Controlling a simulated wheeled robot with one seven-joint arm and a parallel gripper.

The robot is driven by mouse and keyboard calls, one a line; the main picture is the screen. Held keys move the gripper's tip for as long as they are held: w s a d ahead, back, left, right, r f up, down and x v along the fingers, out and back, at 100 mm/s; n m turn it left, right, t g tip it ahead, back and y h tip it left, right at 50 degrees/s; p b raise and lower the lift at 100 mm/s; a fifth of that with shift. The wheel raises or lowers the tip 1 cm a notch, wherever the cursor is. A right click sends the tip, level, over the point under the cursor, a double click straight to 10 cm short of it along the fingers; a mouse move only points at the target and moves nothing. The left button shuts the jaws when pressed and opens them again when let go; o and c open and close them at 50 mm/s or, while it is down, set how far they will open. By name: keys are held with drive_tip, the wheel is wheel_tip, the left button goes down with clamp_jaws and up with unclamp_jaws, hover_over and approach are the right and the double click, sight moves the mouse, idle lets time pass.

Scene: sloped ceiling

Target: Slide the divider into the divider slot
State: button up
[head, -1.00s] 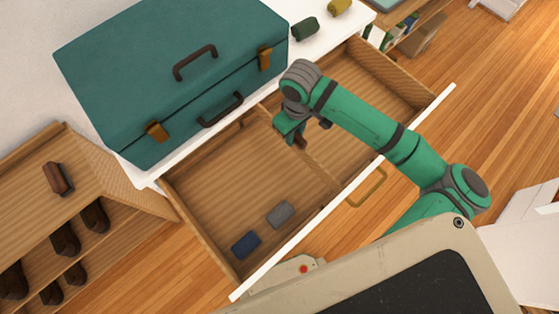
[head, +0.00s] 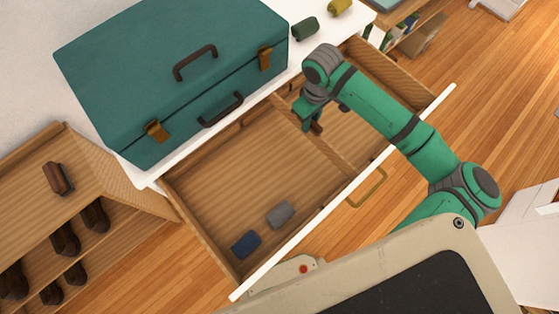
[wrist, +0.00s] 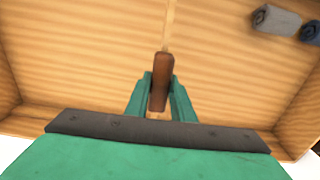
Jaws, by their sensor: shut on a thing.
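The divider (head: 336,156) is a thin, pale wooden board standing on edge across the open drawer (head: 235,185), running from the back wall toward the front. My gripper (head: 312,122) is over the divider's middle, inside the drawer. In the wrist view my gripper (wrist: 160,95) is shut on a dark brown grip (wrist: 161,78) at the divider's top, and the pale board (wrist: 170,25) runs on beyond it. The back wall near the divider's far end is partly hidden by the case and my arm. I cannot tell whether either end sits in a slot.
Grey (head: 280,214) and blue (head: 246,245) rolled items lie in the drawer's front left. A teal case (head: 170,75) stands on the white top behind, its lower handle overhanging the drawer. Green (head: 305,29) and yellow (head: 340,7) rolls lie beside it. The drawer's left section is mostly clear.

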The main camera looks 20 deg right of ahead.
drive_tip(key=w+d, duration=0.3)
drive_tip(key=d, duration=0.7)
drive_tip(key=shift+w+d, duration=0.2)
drive_tip(key=shift+w, duration=0.15)
idle(0.4)
idle(0.5)
idle(0.5)
drive_tip(key=shift+f, duration=0.25)
idle(0.7)
drive_tip(key=shift+s, duration=0.1)
drive_tip(key=shift+a+f, duration=0.1)
idle(0.4)
drive_tip(key=shift+f, duration=2.55)
idle(0.5)
drive_tip(key=o, duration=1)
drive_tip(key=shift+c, duration=0.2)
